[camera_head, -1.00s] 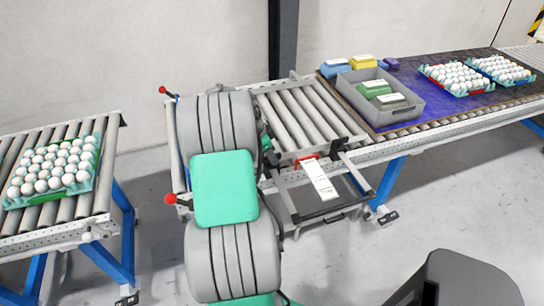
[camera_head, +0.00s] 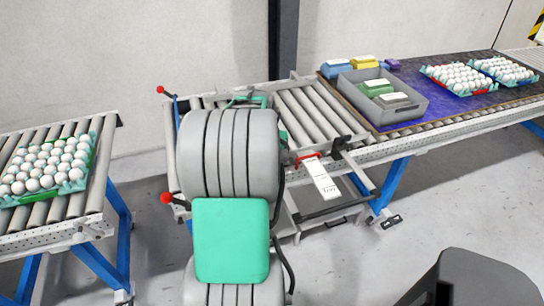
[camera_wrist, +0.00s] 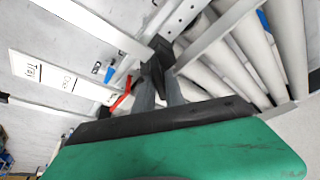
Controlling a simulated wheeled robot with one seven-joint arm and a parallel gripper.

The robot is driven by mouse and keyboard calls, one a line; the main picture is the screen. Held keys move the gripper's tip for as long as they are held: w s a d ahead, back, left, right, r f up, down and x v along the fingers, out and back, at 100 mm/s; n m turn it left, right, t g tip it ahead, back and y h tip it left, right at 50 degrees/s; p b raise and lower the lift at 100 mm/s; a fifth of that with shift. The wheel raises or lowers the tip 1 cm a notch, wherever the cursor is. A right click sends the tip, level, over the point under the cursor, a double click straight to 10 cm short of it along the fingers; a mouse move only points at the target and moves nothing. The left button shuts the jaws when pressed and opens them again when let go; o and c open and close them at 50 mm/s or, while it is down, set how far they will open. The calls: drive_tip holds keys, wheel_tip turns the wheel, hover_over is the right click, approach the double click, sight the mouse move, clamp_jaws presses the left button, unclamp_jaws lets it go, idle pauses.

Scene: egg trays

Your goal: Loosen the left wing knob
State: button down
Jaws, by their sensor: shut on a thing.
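In the wrist view my gripper (camera_wrist: 159,92) is shut on a black wing knob (camera_wrist: 158,60), with its two grey fingers close around it beside a metal rail. The gripper and this knob are hidden behind my arm in the head view. Another black knob (camera_head: 339,143) shows in the head view at the right side of the short roller section (camera_head: 310,112), apart from my arm.
A red clip with a white hanging label (camera_head: 321,178) sits at the section's front; the red part (camera_wrist: 122,97) lies beside my fingers. A grey crate (camera_head: 408,113) and egg trays stand right. Another egg tray (camera_head: 80,184) is left.

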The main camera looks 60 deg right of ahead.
drive_tip(key=n, duration=0.2)
drive_tip(key=n+t, duration=0.1)
drive_tip(key=n, duration=0.1)
drive_tip(key=shift+d+t+y+b, duration=0.1)
drive_tip(key=shift+t+y+b, duration=0.2)
drive_tip(key=shift+b, duration=0.05)
drive_tip(key=shift+r+n+t+y, duration=0.1)
drive_tip(key=shift+n+t+y, duration=0.3)
drive_tip(key=shift+n, duration=1.2)
drive_tip(key=c, duration=1.4)
unclamp_jaws()
drive_tip(key=v, duration=0.7)
drive_tip(key=shift+s+r, duration=0.15)
drive_tip(key=shift+r, duration=0.15)
